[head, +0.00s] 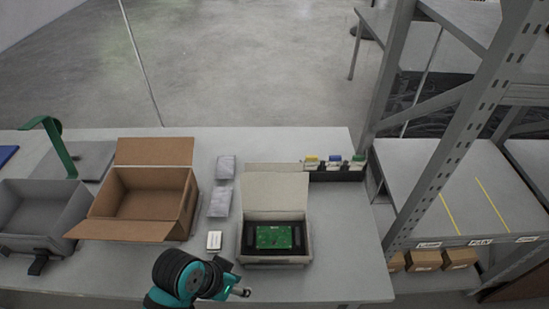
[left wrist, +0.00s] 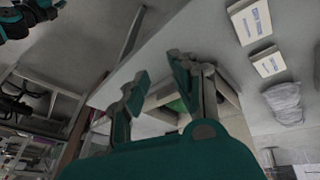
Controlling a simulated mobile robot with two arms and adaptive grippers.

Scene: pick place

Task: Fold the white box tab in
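The white box (head: 306,252) stands on the table in the head view. Its large back flap (head: 274,192) stands up, and a green circuit board (head: 273,237) lies in a dark insert inside. My left gripper (head: 241,292) is in front of the box's lower left corner, apart from it; its fingers are hard to make out there. In the left wrist view the left gripper (left wrist: 160,95) is open and empty, its two teal fingers spread. Part of the white box (left wrist: 235,126) shows behind the fingers, which hide much of it. My right gripper is not seen.
Left of the box are a small white carton (head: 214,240), grey packets (head: 221,201), an open brown box (head: 147,205) and a grey bin (head: 35,222). A dark holder (head: 335,174) with coloured items stands behind it. A metal shelf post (head: 455,140) rises at right.

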